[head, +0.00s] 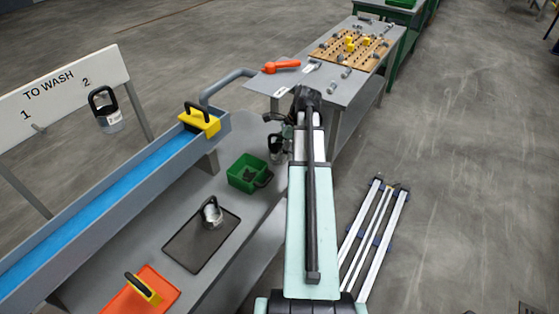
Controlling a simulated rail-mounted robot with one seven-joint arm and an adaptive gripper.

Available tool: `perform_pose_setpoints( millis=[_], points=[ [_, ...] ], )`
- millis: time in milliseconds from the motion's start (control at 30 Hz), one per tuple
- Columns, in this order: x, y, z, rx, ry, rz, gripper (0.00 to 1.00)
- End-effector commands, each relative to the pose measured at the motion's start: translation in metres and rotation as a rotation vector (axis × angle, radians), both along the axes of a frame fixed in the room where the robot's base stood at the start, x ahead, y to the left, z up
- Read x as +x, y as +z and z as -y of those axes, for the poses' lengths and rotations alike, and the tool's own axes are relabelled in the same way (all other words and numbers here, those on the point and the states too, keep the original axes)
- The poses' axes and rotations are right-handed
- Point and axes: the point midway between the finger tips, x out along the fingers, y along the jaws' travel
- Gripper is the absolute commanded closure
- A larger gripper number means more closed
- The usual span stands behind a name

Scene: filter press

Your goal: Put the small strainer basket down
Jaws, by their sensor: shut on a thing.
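My gripper (276,122) is at the far end of my arm, past the right edge of the grey bench, and partly hidden by the arm. It is shut on a small strainer basket (275,150), dark-handled with a pale metal body, which hangs below it near the bench's far end. Whether the basket touches the bench I cannot tell. A second metal basket (211,215) with a black handle stands on a dark tray (183,246). A third basket (108,118) hangs at the "TO WASH" board (60,95), by number 2.
A green bin (235,177) with a dark item stands on the bench (160,217). A blue-lined trough (110,185) with a yellow black-handled block (203,122) runs along the left. An orange mat (130,300) lies in front. A grey table (340,100) with a pegboard stands behind.

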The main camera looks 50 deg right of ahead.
Motion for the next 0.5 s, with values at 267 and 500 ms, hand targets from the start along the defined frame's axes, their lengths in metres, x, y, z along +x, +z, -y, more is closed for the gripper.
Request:
perform_pose_setpoints(
  millis=[267, 500],
  points=[
    [0.0, -0.03, 0.0, 0.0, 0.0, 0.0, 0.73],
    [0.0, -0.044, 0.0, 0.001, -0.001, -0.001, 0.73]
  ],
)
